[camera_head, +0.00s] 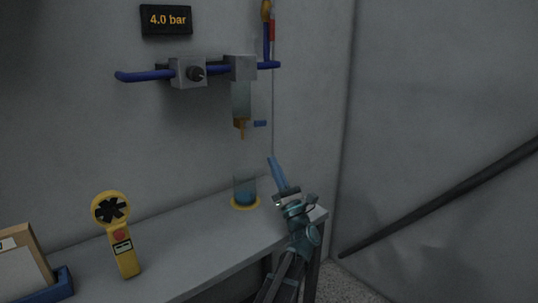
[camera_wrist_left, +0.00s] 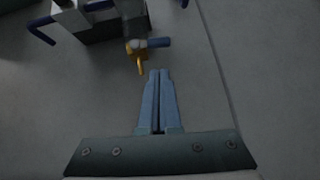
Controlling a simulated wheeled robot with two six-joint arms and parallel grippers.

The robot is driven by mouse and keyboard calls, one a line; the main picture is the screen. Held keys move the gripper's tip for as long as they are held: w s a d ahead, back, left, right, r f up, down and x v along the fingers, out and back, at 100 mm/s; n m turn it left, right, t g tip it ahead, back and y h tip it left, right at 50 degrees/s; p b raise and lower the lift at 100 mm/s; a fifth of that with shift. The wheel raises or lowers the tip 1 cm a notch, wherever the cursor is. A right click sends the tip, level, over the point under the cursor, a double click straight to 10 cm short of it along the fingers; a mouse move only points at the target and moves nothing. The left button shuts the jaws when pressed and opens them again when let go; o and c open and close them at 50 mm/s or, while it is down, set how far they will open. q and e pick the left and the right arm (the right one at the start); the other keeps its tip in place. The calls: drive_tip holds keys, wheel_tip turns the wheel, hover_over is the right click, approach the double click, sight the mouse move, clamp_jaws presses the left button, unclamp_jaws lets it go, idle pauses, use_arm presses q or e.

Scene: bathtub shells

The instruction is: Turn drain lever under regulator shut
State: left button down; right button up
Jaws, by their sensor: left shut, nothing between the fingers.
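The drain lever (camera_head: 260,124) is a short blue handle pointing right from the brass drain (camera_head: 240,125) under the regulator bowl (camera_head: 241,100). In the left wrist view the lever (camera_wrist_left: 159,42) also points right from the brass drain fitting (camera_wrist_left: 137,50), whose spout points down. My left gripper (camera_head: 270,160) is below and slightly right of the lever in the head view, apart from it. In the left wrist view its blue fingers (camera_wrist_left: 160,74) are together and empty, with their tips just below the lever. My right gripper is not in view.
A glass cup (camera_head: 245,188) stands on a yellow ring on the grey bench (camera_head: 190,238), left of my left gripper. A yellow handheld meter (camera_head: 122,245) is further left. A blue pipe (camera_head: 145,75) and a "4.0 bar" display (camera_head: 167,20) are on the wall above.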

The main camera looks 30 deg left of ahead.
sight(255, 124)
use_arm(q)
drive_tip(key=p+x, duration=0.6)
drive_tip(key=x, duration=0.3)
drive_tip(key=shift+w+r, duration=0.15)
drive_tip(key=shift+r, duration=0.05)
drive_tip(key=shift+a, duration=0.1)
drive_tip(key=shift+w+r+t+p, duration=0.3)
drive_tip(key=shift+w+r+p, duration=0.2)
drive_tip(key=shift+r+p, duration=0.35)
drive_tip(key=shift+f, duration=0.1)
